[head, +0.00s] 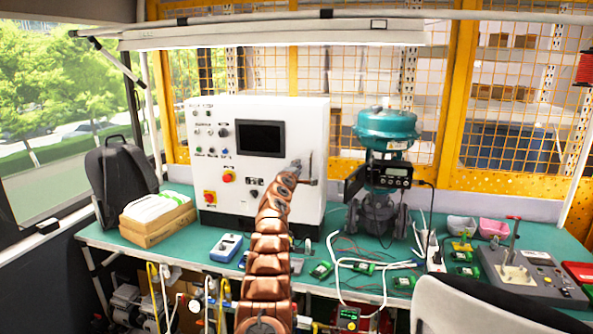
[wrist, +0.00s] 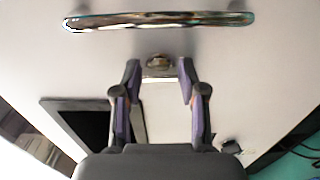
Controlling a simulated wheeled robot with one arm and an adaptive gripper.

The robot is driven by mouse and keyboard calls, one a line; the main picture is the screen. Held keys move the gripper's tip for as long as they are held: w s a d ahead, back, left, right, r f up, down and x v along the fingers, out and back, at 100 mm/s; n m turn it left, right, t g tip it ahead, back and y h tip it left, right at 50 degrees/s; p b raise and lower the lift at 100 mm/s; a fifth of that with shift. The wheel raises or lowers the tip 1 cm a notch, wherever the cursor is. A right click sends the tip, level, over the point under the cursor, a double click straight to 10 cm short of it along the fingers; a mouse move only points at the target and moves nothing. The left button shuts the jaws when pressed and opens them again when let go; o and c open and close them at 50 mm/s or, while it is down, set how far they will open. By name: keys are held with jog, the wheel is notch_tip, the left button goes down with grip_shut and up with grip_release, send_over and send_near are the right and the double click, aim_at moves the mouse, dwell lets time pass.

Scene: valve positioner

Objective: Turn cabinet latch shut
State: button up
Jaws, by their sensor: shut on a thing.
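The white control cabinet (head: 240,112) stands on the green bench, with its front face towards me. In the wrist view its pale face (wrist: 225,60) fills most of the picture. A small metal latch (wrist: 160,68) sits on this face between my gripper's fingertips (wrist: 159,72). My gripper is shut on the latch, one dark and purple finger on each side. A long chrome handle (wrist: 160,21) lies across the face just beyond the fingertips. In the head view my gripper (head: 296,167) is at the cabinet's right front edge, and my arm hides the latch.
A dark screen (head: 260,138) is on the cabinet front, and its frame shows left of my gripper in the wrist view (wrist: 85,120). A teal valve actuator (head: 387,128) with a positioner stands close on the right. Cables and small green boards lie on the bench.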

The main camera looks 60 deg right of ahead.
jog(key=o, duration=1.1)
jog(key=shift+o, duration=0.2)
jog(key=shift+a, duration=0.15)
jog(key=v, duration=0.7)
dwell(0.4)
jog(key=shift+s, duration=0.1)
dwell(0.6)
